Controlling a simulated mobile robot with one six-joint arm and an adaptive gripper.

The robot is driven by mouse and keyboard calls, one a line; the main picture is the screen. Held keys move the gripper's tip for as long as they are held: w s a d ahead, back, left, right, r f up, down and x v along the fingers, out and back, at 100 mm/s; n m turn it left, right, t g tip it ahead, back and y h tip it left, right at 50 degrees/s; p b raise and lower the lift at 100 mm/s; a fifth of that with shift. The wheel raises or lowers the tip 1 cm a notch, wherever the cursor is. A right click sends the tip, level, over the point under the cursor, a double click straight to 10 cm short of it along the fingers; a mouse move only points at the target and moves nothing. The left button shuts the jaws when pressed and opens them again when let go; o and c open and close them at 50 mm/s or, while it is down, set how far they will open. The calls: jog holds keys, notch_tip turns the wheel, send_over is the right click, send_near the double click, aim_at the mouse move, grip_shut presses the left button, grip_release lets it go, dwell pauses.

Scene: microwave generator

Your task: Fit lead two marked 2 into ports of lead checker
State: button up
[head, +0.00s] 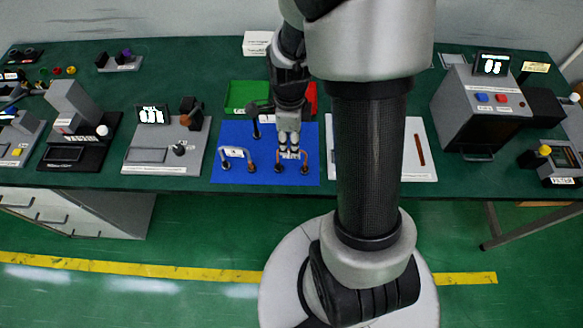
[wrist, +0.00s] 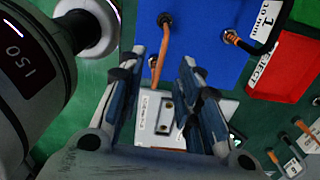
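In the head view two arch-shaped leads stand on a blue mat (head: 262,177). The left lead (head: 238,153) is pale with dark ends. The right lead (head: 305,168) has orange-brown ends and a small white label; its number is too small to read. My gripper (head: 289,149) points down right at the right lead and hides part of it. In the wrist view my gripper (wrist: 162,58) has its fingers apart, with an orange lead part (wrist: 161,60) showing between them; contact cannot be told. I cannot tell which device is the lead checker.
Green (head: 240,95) and red (head: 311,92) trays lie behind the mat; the red one reads REJECT in the wrist view (wrist: 288,66). A grey device with a display (head: 153,115) stands left. A white board (head: 418,170) and a grey box (head: 482,110) are right.

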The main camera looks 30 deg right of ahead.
notch_tip(320, 180, down, 5)
jog(key=shift+s+d+r+b, duration=0.1)
jog(key=shift+b, duration=0.7)
jog(key=shift+c, duration=0.2)
grip_shut()
